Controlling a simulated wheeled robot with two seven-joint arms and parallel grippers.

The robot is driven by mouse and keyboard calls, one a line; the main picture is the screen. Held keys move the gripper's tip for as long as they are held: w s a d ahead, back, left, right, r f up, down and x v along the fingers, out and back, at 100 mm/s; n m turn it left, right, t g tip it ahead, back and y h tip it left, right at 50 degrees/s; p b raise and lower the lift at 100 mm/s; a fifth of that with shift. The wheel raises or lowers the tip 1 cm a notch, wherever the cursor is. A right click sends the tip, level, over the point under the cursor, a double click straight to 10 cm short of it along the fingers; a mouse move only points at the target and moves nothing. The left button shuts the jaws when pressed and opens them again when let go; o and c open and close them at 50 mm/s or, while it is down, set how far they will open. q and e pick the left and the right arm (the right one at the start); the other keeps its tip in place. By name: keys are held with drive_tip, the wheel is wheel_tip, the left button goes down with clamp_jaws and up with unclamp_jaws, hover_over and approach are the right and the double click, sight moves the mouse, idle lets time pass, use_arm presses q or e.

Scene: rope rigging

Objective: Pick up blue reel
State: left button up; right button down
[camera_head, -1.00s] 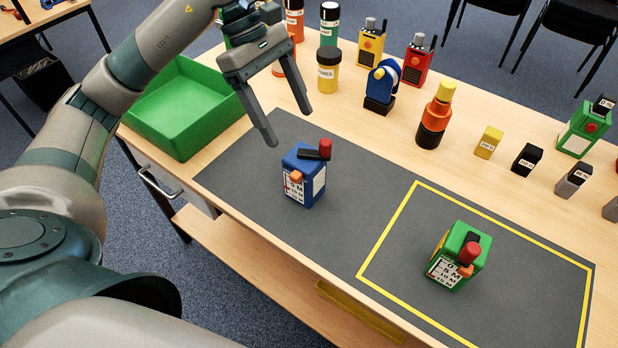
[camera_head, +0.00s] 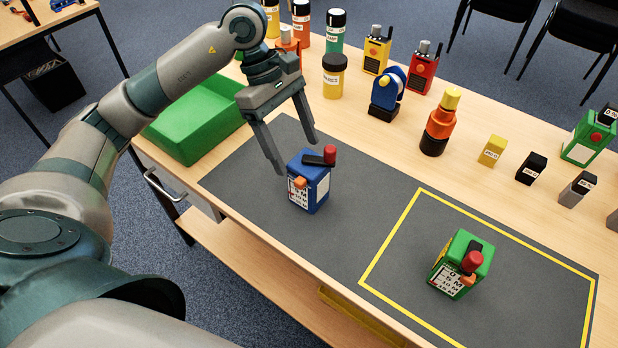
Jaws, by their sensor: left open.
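The blue reel (camera_head: 317,186) stands upright on the dark grey mat (camera_head: 352,226). It is a blue box with a white label on its front, a black crank with a red knob on top and a small orange part on the front. My left gripper (camera_head: 297,157) is open and empty, pointing down just behind and above the reel. Its near finger hangs left of the reel and its other finger is behind the reel's top. I cannot tell whether either finger touches it. My right gripper is not in view.
A green reel (camera_head: 470,250) stands inside the yellow outline on the mat's right part. A green tray (camera_head: 197,127) is at the left. Bottles, radios (camera_head: 424,68), a blue-and-black device (camera_head: 387,92), an orange bottle (camera_head: 440,122) and small blocks line the back of the table.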

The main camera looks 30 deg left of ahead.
sight(304, 170)
use_arm(q)
drive_tip(key=p+x, duration=0.1)
drive_tip(key=x, duration=0.5)
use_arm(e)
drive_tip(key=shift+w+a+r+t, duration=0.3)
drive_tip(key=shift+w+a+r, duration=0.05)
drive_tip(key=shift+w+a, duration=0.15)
use_arm(q)
drive_tip(key=shift+f, duration=0.1)
drive_tip(key=shift+f, duration=0.15)
drive_tip(key=p+x, duration=0.1)
drive_tip(key=x, duration=0.2)
drive_tip(key=shift+s+f+p, duration=0.15)
drive_tip(key=shift+f+p, duration=0.15)
drive_tip(key=shift+f, duration=0.05)
drive_tip(key=shift+d+f, duration=0.2)
drive_tip(key=shift+f, duration=0.35)
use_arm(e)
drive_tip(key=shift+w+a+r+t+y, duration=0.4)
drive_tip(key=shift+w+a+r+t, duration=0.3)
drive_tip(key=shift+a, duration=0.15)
